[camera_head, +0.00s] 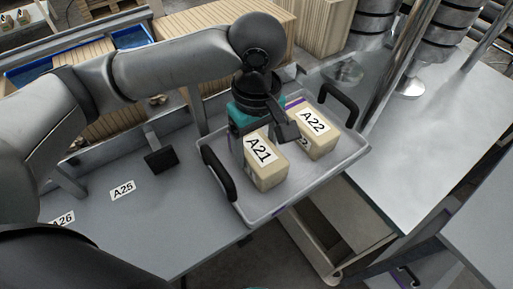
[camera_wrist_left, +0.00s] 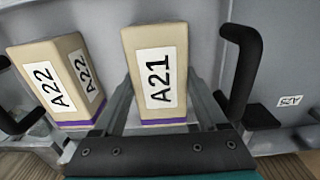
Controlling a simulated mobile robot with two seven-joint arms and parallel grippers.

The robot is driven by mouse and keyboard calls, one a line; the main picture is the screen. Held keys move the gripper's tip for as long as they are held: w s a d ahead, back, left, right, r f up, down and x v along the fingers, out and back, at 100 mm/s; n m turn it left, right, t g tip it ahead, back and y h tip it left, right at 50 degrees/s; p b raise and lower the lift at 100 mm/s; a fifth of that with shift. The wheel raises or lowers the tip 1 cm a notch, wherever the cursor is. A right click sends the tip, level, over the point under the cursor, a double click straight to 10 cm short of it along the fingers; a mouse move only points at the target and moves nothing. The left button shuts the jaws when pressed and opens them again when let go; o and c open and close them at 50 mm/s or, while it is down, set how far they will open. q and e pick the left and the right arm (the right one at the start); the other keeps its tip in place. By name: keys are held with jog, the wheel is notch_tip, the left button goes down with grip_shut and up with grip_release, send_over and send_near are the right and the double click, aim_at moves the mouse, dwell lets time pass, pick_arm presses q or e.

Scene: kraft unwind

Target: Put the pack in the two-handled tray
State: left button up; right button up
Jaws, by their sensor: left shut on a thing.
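The two-handled tray (camera_head: 318,177) is grey with a black handle at each end. A cardboard-coloured pack labelled A21 (camera_head: 266,178) stands upright within the tray's outline, by the left handle (camera_head: 218,173). My left gripper (camera_head: 263,134) reaches down from above and is shut on this pack. In the left wrist view the A21 pack (camera_wrist_left: 157,65) sits between the two fingers. I cannot tell if its base touches the tray floor. A second pack labelled A22 (camera_head: 319,134) stands in the tray towards the right handle (camera_head: 340,104). My right gripper is not in view.
The grey bench (camera_head: 150,225) carries flat labels A25 (camera_head: 122,190) and A26 (camera_head: 62,219), with a small black bracket (camera_head: 161,160) behind. A metal table (camera_head: 420,155) with stacked dark discs and upright posts stands right. A wooden-slatted stack (camera_head: 225,45) is behind.

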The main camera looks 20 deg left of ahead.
aim_at(257, 146)
pick_arm(q)
jog(key=shift+f, duration=0.25)
jog(key=o, duration=1.6)
jog(key=shift+f, duration=0.1)
jog(key=shift+c, duration=0.2)
notch_tip(257, 146, up, 12)
jog(key=p, duration=0.2)
